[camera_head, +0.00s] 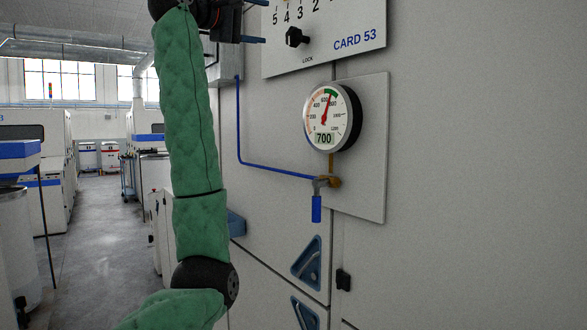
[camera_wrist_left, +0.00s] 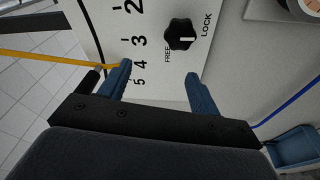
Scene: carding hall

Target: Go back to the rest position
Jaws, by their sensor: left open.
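My left gripper (camera_head: 265,22) is at the top of the head view, beside the left edge of the white CARD 53 panel (camera_head: 350,22). In the left wrist view its two blue fingers (camera_wrist_left: 160,70) are apart, with nothing seen between them but the panel face. The panel has a numbered scale and a black lock knob (camera_head: 297,37). The knob also shows in the left wrist view (camera_wrist_left: 181,36), between the words FREE and LOCK, apart from the fingers. A yellow bar (camera_wrist_left: 50,57) runs to the left finger near the 4. My right gripper is not in view.
A round gauge (camera_head: 325,115) marked 700 is on the machine wall. A blue pipe (camera_head: 270,168) leads to a valve with a blue handle (camera_head: 316,208) below it. A blue bin (camera_wrist_left: 297,147) shows in the left wrist view. Open floor (camera_head: 95,240) lies left.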

